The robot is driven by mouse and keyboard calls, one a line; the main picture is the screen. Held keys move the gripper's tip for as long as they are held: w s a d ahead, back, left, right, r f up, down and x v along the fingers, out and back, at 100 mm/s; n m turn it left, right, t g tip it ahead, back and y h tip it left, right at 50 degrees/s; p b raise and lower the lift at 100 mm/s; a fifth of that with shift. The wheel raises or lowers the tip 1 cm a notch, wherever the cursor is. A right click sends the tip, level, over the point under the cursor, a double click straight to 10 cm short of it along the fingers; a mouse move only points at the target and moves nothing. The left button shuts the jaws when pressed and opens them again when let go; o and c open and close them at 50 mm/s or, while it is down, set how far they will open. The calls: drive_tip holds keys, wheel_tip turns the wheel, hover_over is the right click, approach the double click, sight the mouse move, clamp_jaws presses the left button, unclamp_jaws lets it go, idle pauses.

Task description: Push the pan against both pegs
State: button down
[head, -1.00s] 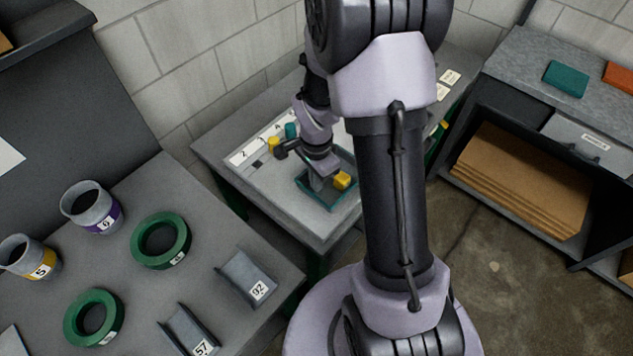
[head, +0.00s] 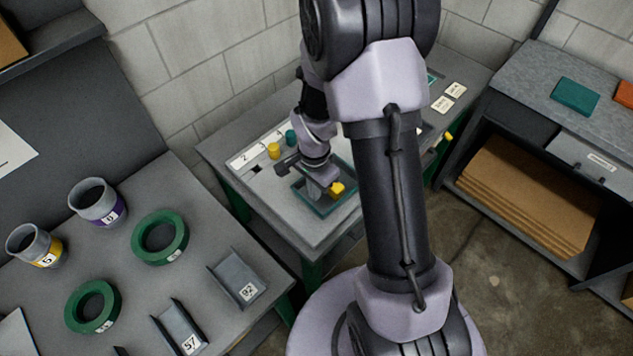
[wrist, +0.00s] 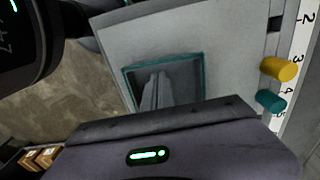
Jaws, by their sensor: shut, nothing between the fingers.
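The pan (head: 322,213) is a shallow tray with a teal rim on the grey bench; its rim also shows in the wrist view (wrist: 165,62). A yellow block (head: 337,188) shows at the pan, beside my gripper. The yellow peg (head: 273,151) and the teal peg (head: 291,137) stand by the numbered strip, apart from the pan. They also show in the wrist view, yellow (wrist: 279,69) and teal (wrist: 270,101). My gripper (head: 315,192) is shut and empty, its fingers (wrist: 156,84) low within the pan's outline. I cannot tell whether they touch it. My gripper body hides the pan's near side in the wrist view.
The numbered strip (head: 258,152) runs along the bench's wall side. Two white cards (head: 447,98) lie at its far end. A nearer table (head: 200,215) holds green rings (head: 160,238), grey collars and channel pieces. A shelf unit (head: 480,130) stands at right. Bare bench lies between pan and pegs.

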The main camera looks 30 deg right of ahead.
drive_tip(key=shift+f, duration=0.7)
drive_tip(key=shift+a+f, duration=0.3)
drive_tip(key=shift+f, duration=0.15)
drive_tip(key=shift+d, duration=0.1)
drive_tip(key=a+b, duration=0.1)
drive_tip(key=a, duration=0.1)
drive_tip(key=s+a+b, duration=0.1)
drive_tip(key=shift+s+a+f, duration=0.15)
drive_tip(key=shift+a, duration=0.25)
drive_tip(key=shift+s+a, duration=0.15)
drive_tip(key=shift+a, duration=0.25)
drive_tip(key=shift+r, duration=0.2)
